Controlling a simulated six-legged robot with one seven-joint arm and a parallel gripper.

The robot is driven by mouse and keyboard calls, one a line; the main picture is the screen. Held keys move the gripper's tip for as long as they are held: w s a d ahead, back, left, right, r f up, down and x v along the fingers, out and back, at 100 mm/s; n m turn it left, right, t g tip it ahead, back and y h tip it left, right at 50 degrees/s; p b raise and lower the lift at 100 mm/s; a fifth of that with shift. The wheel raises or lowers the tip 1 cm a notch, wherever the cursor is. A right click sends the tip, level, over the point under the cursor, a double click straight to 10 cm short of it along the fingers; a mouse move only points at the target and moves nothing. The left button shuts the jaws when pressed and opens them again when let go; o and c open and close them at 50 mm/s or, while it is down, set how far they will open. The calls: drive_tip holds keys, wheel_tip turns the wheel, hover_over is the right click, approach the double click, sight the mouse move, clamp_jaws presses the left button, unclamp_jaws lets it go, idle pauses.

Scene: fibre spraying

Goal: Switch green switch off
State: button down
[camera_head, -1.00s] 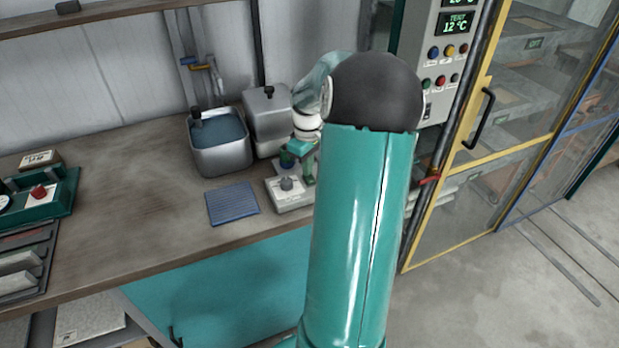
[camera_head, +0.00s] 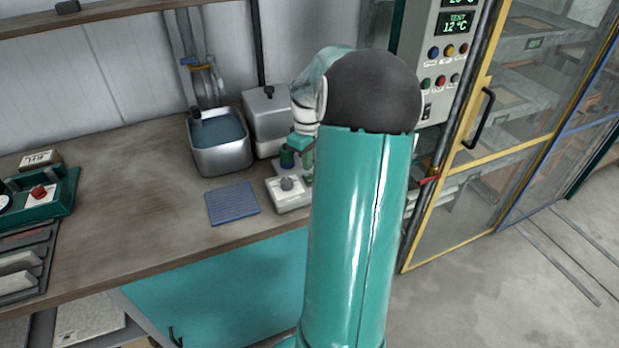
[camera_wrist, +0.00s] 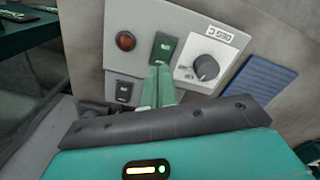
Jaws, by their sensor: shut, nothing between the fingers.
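The green switch (camera_wrist: 164,47) shows in the wrist view as a dark green rocker on a light grey panel (camera_wrist: 118,62), between an amber lamp (camera_wrist: 125,41) and a dial knob (camera_wrist: 205,67). My gripper (camera_wrist: 161,67) is shut and empty, its green fingertips at or just short of the switch's lower edge. I cannot tell whether they touch. In the head view my arm hides the switch, and my gripper (camera_head: 306,176) is partly hidden beside the grey knob box (camera_head: 292,199). The rocker's on or off position is unclear.
A smaller dark switch (camera_wrist: 123,91) sits below the lamp. A blue ribbed mat (camera_head: 232,203) lies left of the knob box. A metal basin (camera_head: 222,160) and a lidded metal container (camera_head: 266,115) stand behind. The middle of the workbench (camera_head: 130,185) is clear.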

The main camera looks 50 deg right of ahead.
sight(307, 176)
drive_tip(key=shift+r, duration=2.25)
drive_tip(key=w+a+r+t+h, duration=0.1)
drive_tip(key=a+r, duration=0.3)
drive_tip(key=a, duration=0.8)
drive_tip(key=w+a+r+t+h, duration=0.15)
drive_tip(key=a+r, duration=0.35)
drive_tip(key=a, duration=0.7)
drive_tip(key=s+a+t+y, duration=0.1)
drive_tip(key=s+a, duration=0.4)
drive_tip(key=a, duration=0.3)
drive_tip(key=s+a+t+y, duration=0.1)
drive_tip(key=s+a+t, duration=0.1)
drive_tip(key=s+a, duration=0.3)
drive_tip(key=a, duration=0.4)
